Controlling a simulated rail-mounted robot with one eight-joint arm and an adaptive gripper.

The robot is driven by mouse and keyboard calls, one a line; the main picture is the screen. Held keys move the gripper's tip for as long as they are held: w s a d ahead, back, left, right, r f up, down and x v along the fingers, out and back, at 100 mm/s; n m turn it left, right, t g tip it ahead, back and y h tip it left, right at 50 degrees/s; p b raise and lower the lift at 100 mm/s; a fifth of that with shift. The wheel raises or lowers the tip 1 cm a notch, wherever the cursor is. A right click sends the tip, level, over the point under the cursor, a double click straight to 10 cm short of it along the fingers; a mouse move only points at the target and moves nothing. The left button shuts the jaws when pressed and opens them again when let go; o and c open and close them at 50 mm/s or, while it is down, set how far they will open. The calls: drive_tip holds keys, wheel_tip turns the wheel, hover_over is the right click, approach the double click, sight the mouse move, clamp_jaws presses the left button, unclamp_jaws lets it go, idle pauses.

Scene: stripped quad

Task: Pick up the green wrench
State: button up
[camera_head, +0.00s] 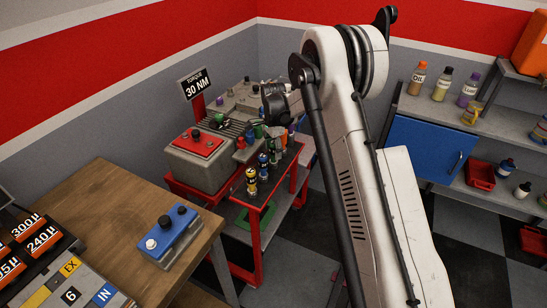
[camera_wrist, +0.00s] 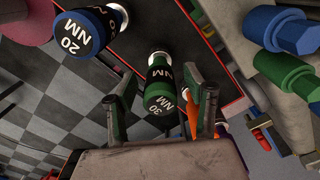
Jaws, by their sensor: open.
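The green wrench (camera_wrist: 160,96) has a green end marked 30 NM and a dark body. In the wrist view it stands between the two fingers of my gripper (camera_wrist: 160,80), with a gap on each side. My gripper is open and not closed on it. In the head view I cannot surely single the green wrench out among the small tools on the red cart (camera_head: 264,214), and my fingertips are not clear there.
A blue 20 NM wrench (camera_wrist: 82,32) stands close to the left. Blue (camera_wrist: 284,30) and green (camera_wrist: 284,72) hex-headed pieces stand at right. A yellow-banded wrench (camera_head: 251,182) stands at the cart's front. A grey box (camera_head: 198,168) is beside the tools. A sign (camera_head: 197,86) reads 30 NM.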

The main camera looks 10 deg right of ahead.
drive_tip(key=shift+c, duration=0.5)
clamp_jaws()
